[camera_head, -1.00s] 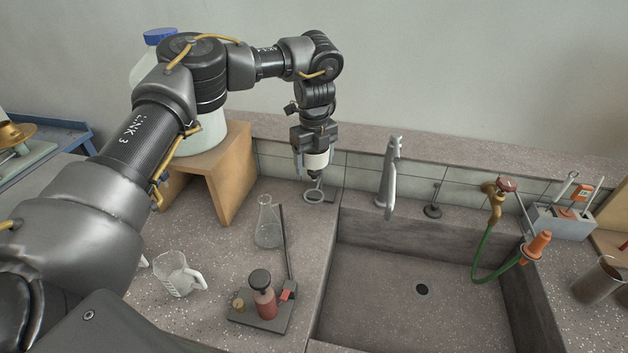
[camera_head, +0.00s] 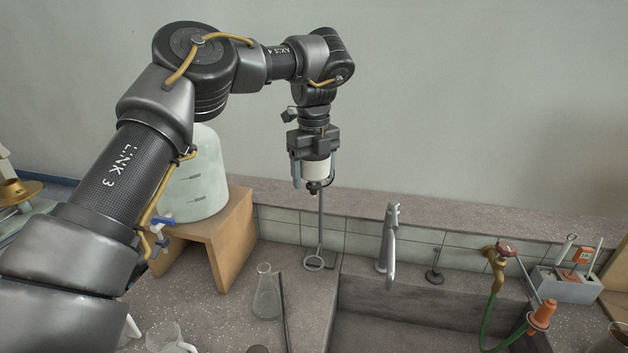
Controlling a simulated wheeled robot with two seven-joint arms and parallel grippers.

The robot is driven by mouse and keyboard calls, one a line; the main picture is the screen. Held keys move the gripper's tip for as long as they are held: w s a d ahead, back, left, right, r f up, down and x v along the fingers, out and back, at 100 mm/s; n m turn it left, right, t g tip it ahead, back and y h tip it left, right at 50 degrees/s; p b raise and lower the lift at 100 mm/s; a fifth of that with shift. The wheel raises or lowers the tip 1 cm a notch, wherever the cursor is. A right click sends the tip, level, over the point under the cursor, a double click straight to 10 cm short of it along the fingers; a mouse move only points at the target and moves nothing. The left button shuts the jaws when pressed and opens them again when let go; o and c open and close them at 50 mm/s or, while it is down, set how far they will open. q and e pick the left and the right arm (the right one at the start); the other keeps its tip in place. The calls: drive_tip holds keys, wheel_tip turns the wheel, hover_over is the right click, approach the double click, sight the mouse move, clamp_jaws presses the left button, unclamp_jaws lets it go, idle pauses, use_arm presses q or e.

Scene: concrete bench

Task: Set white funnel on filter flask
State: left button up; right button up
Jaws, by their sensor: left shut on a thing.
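My left gripper (camera_head: 315,172) is shut around the white funnel (camera_head: 317,169), high above the back of the bench. The funnel shows as a white band between the fingers, with a dark lower end. A clear conical flask (camera_head: 266,298) stands upright on the bench, lower and to the left of the funnel, well apart from it. A dark round top (camera_head: 258,349) is cut by the bottom edge beside a thin dark rod (camera_head: 284,312); what it belongs to is out of frame. I cannot tell for certain which is the filter flask. My right gripper is not in view.
A large white jug (camera_head: 197,180) stands on a wooden stand (camera_head: 232,239) at left. A glass beaker (camera_head: 165,339) is front left. The faucet (camera_head: 390,243) and sink (camera_head: 400,301) lie right.

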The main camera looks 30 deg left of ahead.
use_arm(q)
drive_tip(key=s+d+f+n, duration=0.3)
drive_tip(key=s+d+n, duration=0.1)
drive_tip(key=s+n, duration=0.4)
drive_tip(key=s+d+f+n, duration=0.3)
drive_tip(key=s+n, duration=0.4)
drive_tip(key=n, duration=0.5)
drive_tip(key=shift+s+d+f+n, duration=0.3)
drive_tip(key=shift+s+d, duration=0.1)
drive_tip(key=shift+d, duration=0.35)
